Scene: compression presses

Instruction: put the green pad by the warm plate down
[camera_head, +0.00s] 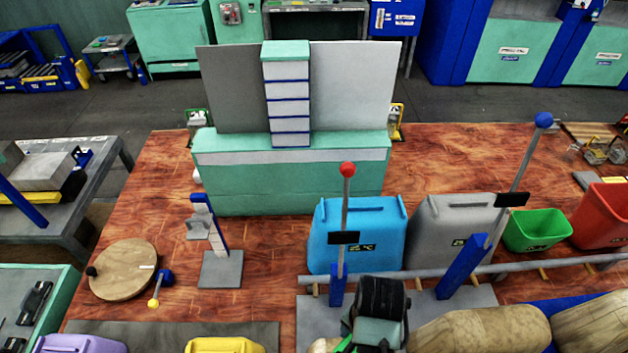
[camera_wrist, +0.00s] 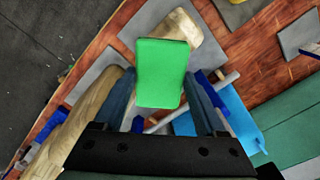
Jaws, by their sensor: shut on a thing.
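The green pad (camera_wrist: 162,72) is a flat, bright green block between the two fingers of my gripper (camera_wrist: 162,98) in the wrist view. My gripper is shut on it. In the wrist view the pad covers part of a tan roll and a grey plate (camera_wrist: 107,80); I cannot tell whether it touches either. In the head view my gripper (camera_head: 376,318) is at the bottom centre, in front of the red-knobbed lever (camera_head: 346,205). Its fingertips are mostly hidden there, and only a small green edge shows beside it. I cannot tell which surface is the warm plate.
A blue canister (camera_head: 355,235) and a grey canister (camera_head: 450,230) stand behind a grey rail (camera_head: 570,264). A blue-knobbed lever (camera_head: 510,165) rises to the right. Tan rolls (camera_head: 480,328) lie at the front right.

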